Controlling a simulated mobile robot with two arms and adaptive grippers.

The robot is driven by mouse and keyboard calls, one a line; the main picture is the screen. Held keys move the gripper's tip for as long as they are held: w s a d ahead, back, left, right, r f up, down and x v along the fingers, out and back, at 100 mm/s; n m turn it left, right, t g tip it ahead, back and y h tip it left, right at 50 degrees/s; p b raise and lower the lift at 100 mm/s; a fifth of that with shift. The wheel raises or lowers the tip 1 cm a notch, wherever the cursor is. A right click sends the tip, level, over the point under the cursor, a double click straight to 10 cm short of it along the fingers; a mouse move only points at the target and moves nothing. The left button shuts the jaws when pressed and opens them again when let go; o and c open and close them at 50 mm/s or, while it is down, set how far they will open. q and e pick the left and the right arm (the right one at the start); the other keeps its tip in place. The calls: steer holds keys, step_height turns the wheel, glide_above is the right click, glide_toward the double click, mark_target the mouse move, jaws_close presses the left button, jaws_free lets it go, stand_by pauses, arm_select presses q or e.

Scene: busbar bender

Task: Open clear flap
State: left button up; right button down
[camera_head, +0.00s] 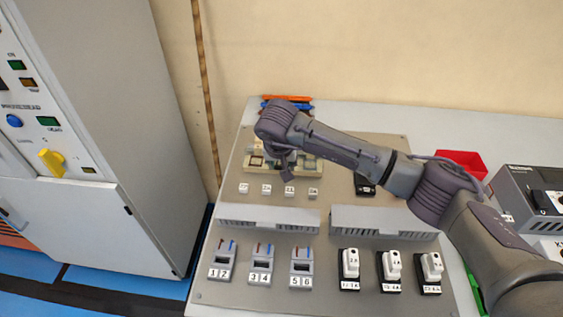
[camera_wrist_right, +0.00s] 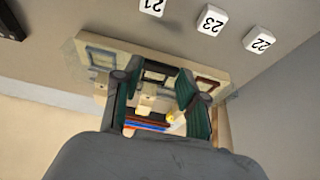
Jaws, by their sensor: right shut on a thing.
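A beige frame unit with several small windows (camera_head: 312,165) is mounted at the back of the grey panel. It also shows in the right wrist view (camera_wrist_right: 90,52), below the white number tags. My right gripper (camera_head: 284,168) reaches down at this unit from the right and hides part of it. In the right wrist view its two dark green fingers (camera_wrist_right: 158,98) stand at the middle of the unit, shut on the clear flap. The flap is see-through, and its outline and angle are hard to make out. My left gripper is not in view.
White number tags (camera_head: 266,189) sit in front of the unit. Grey slotted ducts (camera_head: 270,219), switches (camera_head: 261,265) and white plugs (camera_head: 391,265) fill the nearer panel. A red bin (camera_head: 463,163) stands at right. A grey cabinet (camera_head: 100,130) is at left.

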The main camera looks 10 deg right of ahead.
steer(key=shift+w+r, duration=0.1)
steer(key=shift+r, duration=0.1)
steer(key=shift+w+r+g, duration=0.15)
steer(key=shift+r+g, duration=0.15)
steer(key=shift+g, duration=0.4)
steer(key=shift+w+d+r+g+y+b, duration=0.1)
steer(key=shift+w+r+g+y+b, duration=0.15)
steer(key=shift+g+b, duration=0.25)
steer(key=shift+w+r+g+y+b, duration=0.15)
steer(key=shift+r+g+b, duration=0.2)
steer(key=shift+g, duration=0.25)
steer(key=shift+w+d+r+g+b, duration=0.1)
steer(key=shift+w+r+g+b, duration=0.25)
steer(key=shift+g+b, duration=0.5)
steer(key=shift+w+r+g+b, duration=0.3)
steer(key=shift+r+g+b, duration=0.05)
steer(key=shift+g+b, duration=0.45)
steer(key=shift+r+y, duration=0.1)
steer(key=shift+y, duration=0.2)
